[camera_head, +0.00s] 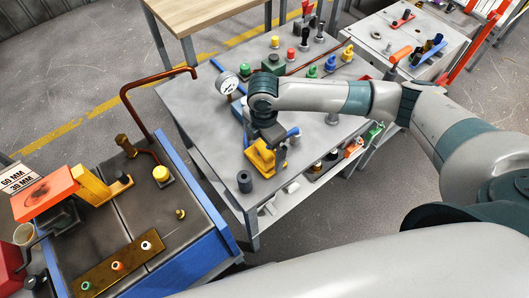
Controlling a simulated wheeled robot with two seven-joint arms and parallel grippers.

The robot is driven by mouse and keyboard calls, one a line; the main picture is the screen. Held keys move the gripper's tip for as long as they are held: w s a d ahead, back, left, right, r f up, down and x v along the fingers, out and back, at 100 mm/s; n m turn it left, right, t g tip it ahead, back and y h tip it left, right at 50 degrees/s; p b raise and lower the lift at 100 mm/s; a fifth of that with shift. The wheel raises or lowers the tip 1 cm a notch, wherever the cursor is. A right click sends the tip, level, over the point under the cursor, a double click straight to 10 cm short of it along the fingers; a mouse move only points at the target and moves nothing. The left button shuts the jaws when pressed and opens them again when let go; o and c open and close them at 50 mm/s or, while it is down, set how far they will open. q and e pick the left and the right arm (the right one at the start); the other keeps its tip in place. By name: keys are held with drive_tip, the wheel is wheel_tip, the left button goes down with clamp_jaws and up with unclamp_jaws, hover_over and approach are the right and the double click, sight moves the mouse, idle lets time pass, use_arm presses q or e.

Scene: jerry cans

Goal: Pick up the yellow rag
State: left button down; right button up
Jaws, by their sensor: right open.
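A yellow object (262,157), the only thing here that could be the yellow rag, lies near the front edge of the grey metal table (212,125). It looks folded or blocky, and its exact form is too small to tell. My right gripper (268,136) points down right above and behind it, and is open. The gripper hides part of the yellow object's far side, and I cannot tell whether they touch. My left gripper is not in view.
A dark cylinder (245,181) stands left of the yellow object. A gauge (228,83) and a green block (273,64) stand farther back. Several coloured knobs line the table's far side. A blue-sided workbench (185,240) with fittings stands at lower left.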

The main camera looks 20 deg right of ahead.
sight(265, 149)
drive_tip(key=shift+f, duration=0.35)
drive_tip(key=shift+c, duration=0.6)
drive_tip(key=c, duration=1)
drive_tip(key=shift+r, duration=0.1)
